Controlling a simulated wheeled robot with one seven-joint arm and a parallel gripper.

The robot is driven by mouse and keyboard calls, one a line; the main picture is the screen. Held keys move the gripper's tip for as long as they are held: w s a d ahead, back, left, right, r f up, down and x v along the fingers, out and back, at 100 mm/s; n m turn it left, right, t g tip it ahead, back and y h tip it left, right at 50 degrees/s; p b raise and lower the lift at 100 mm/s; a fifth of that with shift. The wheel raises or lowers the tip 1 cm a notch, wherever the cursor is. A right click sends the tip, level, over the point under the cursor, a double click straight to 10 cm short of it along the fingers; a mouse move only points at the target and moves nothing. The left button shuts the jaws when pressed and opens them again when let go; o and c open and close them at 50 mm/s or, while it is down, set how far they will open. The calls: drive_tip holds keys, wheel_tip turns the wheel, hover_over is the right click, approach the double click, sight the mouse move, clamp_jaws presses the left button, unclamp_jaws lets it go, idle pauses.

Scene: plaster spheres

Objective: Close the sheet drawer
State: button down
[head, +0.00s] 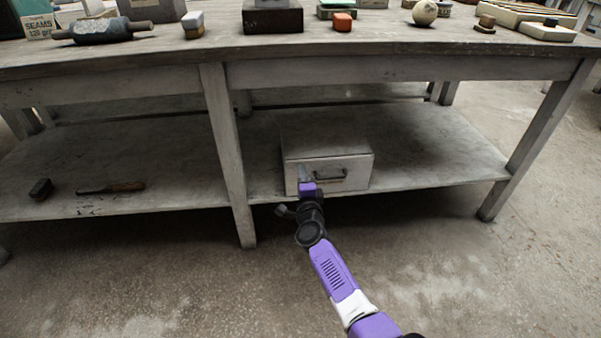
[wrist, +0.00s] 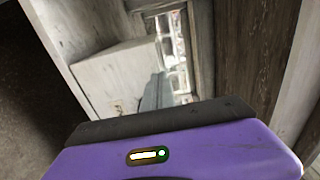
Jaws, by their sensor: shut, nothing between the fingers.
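The sheet drawer (head: 345,177) is the front of a pale grey box (head: 325,145) on the table's lower shelf, with a dark handle (head: 331,175). The drawer looks nearly flush with the box; I cannot tell whether a small gap remains. My gripper (head: 304,173) is shut and empty, at the left part of the drawer front, left of the handle. It looks close to the front, but contact cannot be made out. In the wrist view the grey fingers (wrist: 154,92) stand beside a pale box-like surface (wrist: 115,75).
The lower shelf (head: 430,150) is bare right of the box. A table leg (head: 226,150) stands left of it. A brush (head: 41,188) and a wooden-handled tool (head: 112,187) lie further left. The tabletop above (head: 400,45) holds several objects. The floor in front is clear.

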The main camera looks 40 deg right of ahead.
drive_tip(key=p+v, duration=0.5)
drive_tip(key=v, duration=0.6)
drive_tip(key=shift+a, duration=0.2)
drive_tip(key=shift+s, duration=0.1)
